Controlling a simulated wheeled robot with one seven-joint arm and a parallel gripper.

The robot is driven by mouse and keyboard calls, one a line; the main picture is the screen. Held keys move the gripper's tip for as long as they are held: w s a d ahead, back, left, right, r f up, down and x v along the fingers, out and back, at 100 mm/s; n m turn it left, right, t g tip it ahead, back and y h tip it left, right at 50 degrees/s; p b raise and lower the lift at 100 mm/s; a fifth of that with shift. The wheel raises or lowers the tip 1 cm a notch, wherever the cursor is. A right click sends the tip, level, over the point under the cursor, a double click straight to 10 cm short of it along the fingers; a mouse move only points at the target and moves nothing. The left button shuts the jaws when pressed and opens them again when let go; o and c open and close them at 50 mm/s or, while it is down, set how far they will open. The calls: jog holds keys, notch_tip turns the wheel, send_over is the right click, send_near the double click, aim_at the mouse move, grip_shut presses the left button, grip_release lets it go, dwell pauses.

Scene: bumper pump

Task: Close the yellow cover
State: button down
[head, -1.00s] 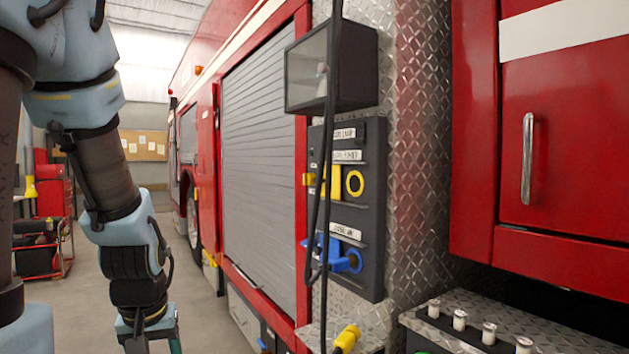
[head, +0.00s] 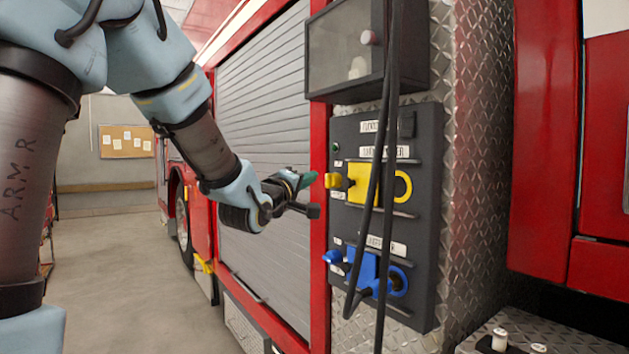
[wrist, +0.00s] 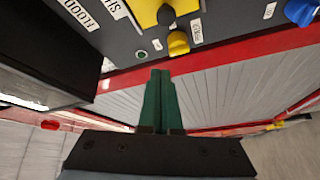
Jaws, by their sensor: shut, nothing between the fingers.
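The yellow cover (head: 364,184) is on the dark control panel, beside a yellow ring (head: 403,187) whose opening shows uncovered. A black cable crosses in front of the cover. A yellow knob (head: 333,180) sticks out at the cover's left; it also shows in the wrist view (wrist: 178,43), with part of a yellow piece (wrist: 146,12) above it. My gripper (head: 308,179) is just left of the yellow knob, its green fingers together and empty. In the wrist view the fingertips (wrist: 160,73) point toward the panel, below the knob; I cannot tell whether they touch anything.
A blue cover and ring (head: 372,273) sit lower on the panel. Black cables (head: 372,220) hang in front of the panel. A dark box (head: 365,55) juts out above it. A grey roller shutter (head: 265,130) lies left of the panel, with open floor (head: 130,290) beyond.

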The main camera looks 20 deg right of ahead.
jog(key=w+d+p, duration=0.1)
jog(key=d, duration=0.1)
jog(key=w+d+p, duration=0.1)
jog(key=d, duration=0.2)
jog(key=w+d+p, duration=0.1)
jog(key=d+p, duration=0.1)
jog(key=shift+w+d+r, duration=0.1)
jog(key=shift+w+d, duration=0.05)
jog(key=shift+d, duration=0.2)
jog(key=shift+s+d+f, duration=0.15)
jog(key=shift+s+f, duration=0.25)
jog(key=shift+s, duration=0.05)
jog(key=b, duration=0.6)
send_near(375, 177)
jog(key=x, duration=0.4)
jog(key=shift+w+f, duration=0.15)
jog(key=shift+w, duration=0.45)
jog(key=shift+s+d+r, duration=0.1)
jog(key=shift+s+r, duration=0.1)
jog(key=shift+s, duration=0.35)
